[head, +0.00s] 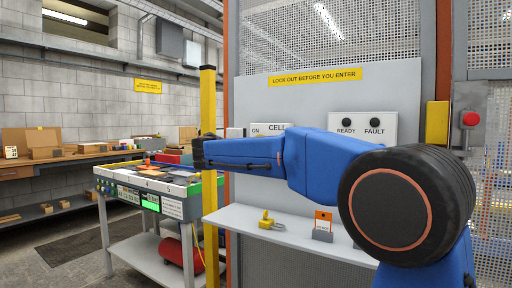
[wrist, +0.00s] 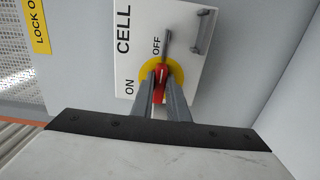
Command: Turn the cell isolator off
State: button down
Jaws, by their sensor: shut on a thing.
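The cell isolator's white panel (wrist: 195,85) is close in the wrist view, with CELL, ON and OFF printed on it. Its red handle (wrist: 159,92) sits on a yellow disc (wrist: 178,73). My gripper (wrist: 161,72) is shut on the red handle, one finger on each side. My blue arm covers the rest, and the handle is hidden there.
A grey shelf (head: 300,238) below the panel holds a yellow padlock (head: 266,219) and an orange tag (head: 323,218). The READY and FAULT panel (head: 362,127) is to the right. A yellow post (head: 208,190) and a cart (head: 150,255) stand on the left.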

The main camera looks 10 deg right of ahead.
jog(key=c, duration=1.7)
grip_release()
jog(key=shift+s, duration=0.1)
jog(key=v, duration=1.7)
jog(key=shift+s+a, duration=0.1)
jog(key=shift+a, duration=0.05)
